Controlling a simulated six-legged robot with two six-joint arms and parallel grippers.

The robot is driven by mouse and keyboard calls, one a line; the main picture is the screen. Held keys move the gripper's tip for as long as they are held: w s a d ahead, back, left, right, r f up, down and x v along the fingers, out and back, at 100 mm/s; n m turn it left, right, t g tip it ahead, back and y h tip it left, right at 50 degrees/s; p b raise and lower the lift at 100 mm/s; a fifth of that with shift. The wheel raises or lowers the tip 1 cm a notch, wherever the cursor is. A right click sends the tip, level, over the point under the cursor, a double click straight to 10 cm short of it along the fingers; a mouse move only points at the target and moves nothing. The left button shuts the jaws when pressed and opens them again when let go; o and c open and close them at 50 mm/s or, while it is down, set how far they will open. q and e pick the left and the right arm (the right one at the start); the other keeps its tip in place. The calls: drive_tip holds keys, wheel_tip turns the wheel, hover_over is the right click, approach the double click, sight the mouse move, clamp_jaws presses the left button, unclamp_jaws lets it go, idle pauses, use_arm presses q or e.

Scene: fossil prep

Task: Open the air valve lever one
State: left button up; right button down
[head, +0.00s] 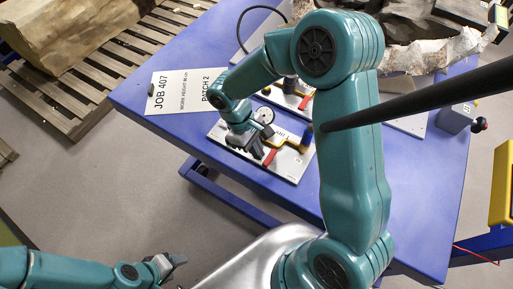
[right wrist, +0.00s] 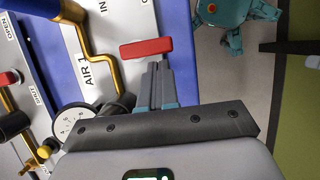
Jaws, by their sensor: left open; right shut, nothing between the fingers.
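The air valve lever one has a red handle (right wrist: 146,48); it also shows in the head view (head: 270,157) on the white panel (head: 293,168) at the table's near edge. The right wrist view shows an "AIR 1" label and a brass pipe (right wrist: 105,68) beside it. My right gripper (right wrist: 157,66) is shut and empty, its fingertips right by the handle's edge; I cannot tell whether they touch it. In the head view, my right gripper (head: 258,150) hangs over the panel. My left gripper (head: 180,262) is open at lower left, away from the table.
A pressure gauge (head: 264,115) stands on the panel close to my right gripper. A second panel (head: 290,97) lies behind, partly hidden by my arm. A white job sheet (head: 182,92) lies at left on the blue table (head: 440,190). A fossil block (head: 420,50) fills the back.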

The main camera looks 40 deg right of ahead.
drive_tip(key=shift+s+d+r, duration=0.1)
drive_tip(key=shift+s, duration=0.2)
drive_tip(key=shift+w+n, duration=0.1)
drive_tip(key=shift+n, duration=0.2)
drive_tip(key=shift+s, duration=0.2)
drive_tip(key=shift+n+h+b, duration=0.3)
drive_tip(key=shift+n, duration=0.1)
